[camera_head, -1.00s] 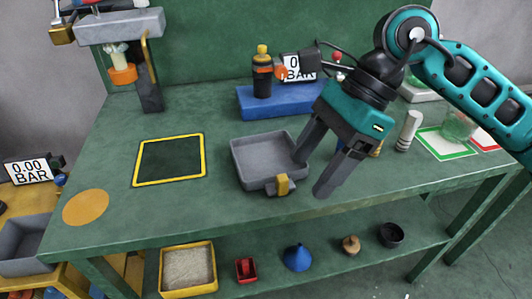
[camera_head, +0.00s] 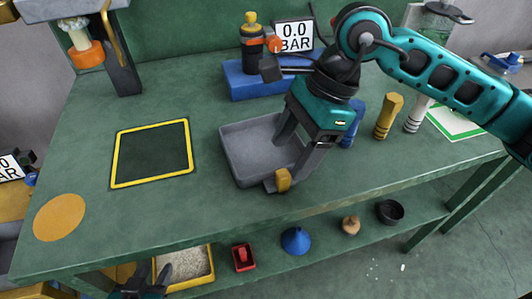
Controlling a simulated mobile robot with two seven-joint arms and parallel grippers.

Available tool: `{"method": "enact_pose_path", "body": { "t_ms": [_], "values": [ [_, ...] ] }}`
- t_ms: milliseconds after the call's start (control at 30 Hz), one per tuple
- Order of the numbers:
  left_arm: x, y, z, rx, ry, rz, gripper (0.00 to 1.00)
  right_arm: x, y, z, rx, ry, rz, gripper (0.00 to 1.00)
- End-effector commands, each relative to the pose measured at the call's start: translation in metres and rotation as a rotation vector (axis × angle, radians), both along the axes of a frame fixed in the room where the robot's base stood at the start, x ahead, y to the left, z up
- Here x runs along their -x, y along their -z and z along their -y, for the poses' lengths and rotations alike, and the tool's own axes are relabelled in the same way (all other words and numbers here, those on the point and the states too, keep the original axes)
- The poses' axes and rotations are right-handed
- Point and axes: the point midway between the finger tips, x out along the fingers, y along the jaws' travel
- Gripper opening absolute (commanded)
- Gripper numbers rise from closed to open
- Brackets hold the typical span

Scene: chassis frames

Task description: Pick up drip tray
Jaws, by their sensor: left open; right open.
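The drip tray (camera_head: 245,150) is a shallow grey square tray with a yellow tab (camera_head: 283,180) on its front wall. It lies flat on the green workbench. My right gripper (camera_head: 291,160) is open and points down at the tray's right side. One finger is over the inside of the tray, and the other is at or just outside the right wall. The gripper hides part of that wall, and I cannot tell whether the fingers touch it. My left gripper (camera_head: 149,283) shows only at the bottom edge, open and empty, below the bench front.
A yellow-bordered dark square (camera_head: 152,153) lies left of the tray, with clear bench around it. A blue block (camera_head: 247,80) with a bottle and gauge stands behind. Yellow (camera_head: 388,116) and white cylinders stand right. The lower shelf holds a blue funnel (camera_head: 296,240) and a red part.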

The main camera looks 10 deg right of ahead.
Motion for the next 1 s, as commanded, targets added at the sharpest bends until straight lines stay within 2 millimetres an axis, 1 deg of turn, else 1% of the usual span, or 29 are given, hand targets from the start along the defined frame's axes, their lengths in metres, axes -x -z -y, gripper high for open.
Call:
{"method": "enact_pose_path", "body": {
  "t_ms": [333,433,633,667,1000],
  "values": [
    [-0.003,-0.003,0.001,0.002,0.001,0.008,0.43,0.005,0.042,-0.018,-0.001,0.000,-0.002,0.70],
    [-0.003,-0.003,0.001,0.001,0.002,0.008,0.43,0.005,0.047,-0.020,0.000,0.001,0.000,0.70],
    [-0.003,-0.003,0.001,0.001,0.002,0.009,0.43,0.005,0.047,-0.020,0.000,0.000,0.001,0.70],
    [-0.003,-0.003,0.001,0.001,0.002,0.009,0.43,0.005,0.047,-0.020,0.000,0.000,0.001,0.68],
    [-0.003,-0.004,0.001,0.001,0.002,0.009,0.43,0.005,0.047,-0.020,0.000,0.000,0.001,0.35]
  ]
}}
